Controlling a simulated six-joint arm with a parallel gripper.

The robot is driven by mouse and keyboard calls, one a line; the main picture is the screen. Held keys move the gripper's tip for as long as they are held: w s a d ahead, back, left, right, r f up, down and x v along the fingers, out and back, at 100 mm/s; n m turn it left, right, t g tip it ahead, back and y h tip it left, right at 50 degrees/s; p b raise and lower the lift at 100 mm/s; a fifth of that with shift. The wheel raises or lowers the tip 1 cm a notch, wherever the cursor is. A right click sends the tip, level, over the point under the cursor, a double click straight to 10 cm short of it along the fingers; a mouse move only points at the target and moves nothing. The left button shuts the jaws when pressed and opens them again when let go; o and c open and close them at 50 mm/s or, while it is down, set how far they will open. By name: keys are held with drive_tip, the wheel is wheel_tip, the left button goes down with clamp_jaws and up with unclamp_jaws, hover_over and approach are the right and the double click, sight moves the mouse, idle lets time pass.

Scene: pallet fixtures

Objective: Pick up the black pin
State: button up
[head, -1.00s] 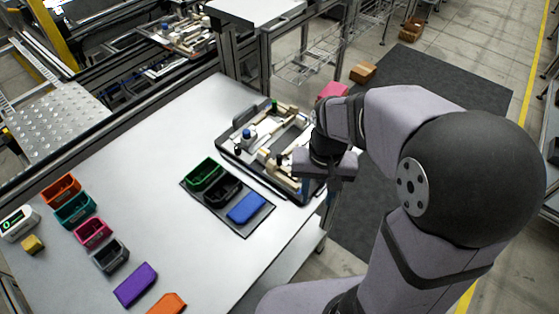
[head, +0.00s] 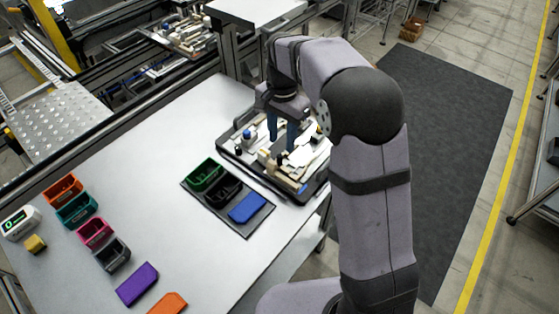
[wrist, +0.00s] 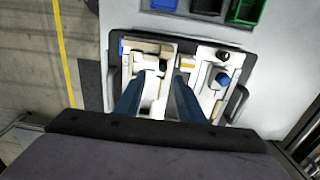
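The pallet fixture (head: 229,149) is a black-rimmed tray with light-coloured blocks on the table's right part. A small black pin (head: 238,152) stands near its left corner; it also shows in the wrist view (wrist: 222,55), right of my fingers. A blue pin (head: 247,134) stands beside it. Another small dark piece (head: 280,158) sits among the pale blocks; I cannot tell what it is. My gripper (head: 282,138) is over the fixture, fingers pointing down. In the wrist view my gripper (wrist: 158,82) is open, with nothing held between its blue fingers.
A dark mat (head: 245,233) in front of the fixture carries green (head: 205,174) and black (head: 222,188) bins and a blue block (head: 247,208). More coloured bins stand at the left. The table's middle (head: 150,190) is clear.

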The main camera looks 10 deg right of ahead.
sight(279, 156)
drive_tip(key=shift+a+f+p, duration=0.2)
drive_tip(key=shift+f+p, duration=0.4)
drive_tip(key=shift+f, duration=1.05)
drive_tip(key=shift+a+f+p, duration=0.15)
drive_tip(key=shift+f+p, duration=0.45)
drive_tip(key=shift+f, duration=1)
drive_tip(key=shift+c, duration=0.3)
clamp_jaws()
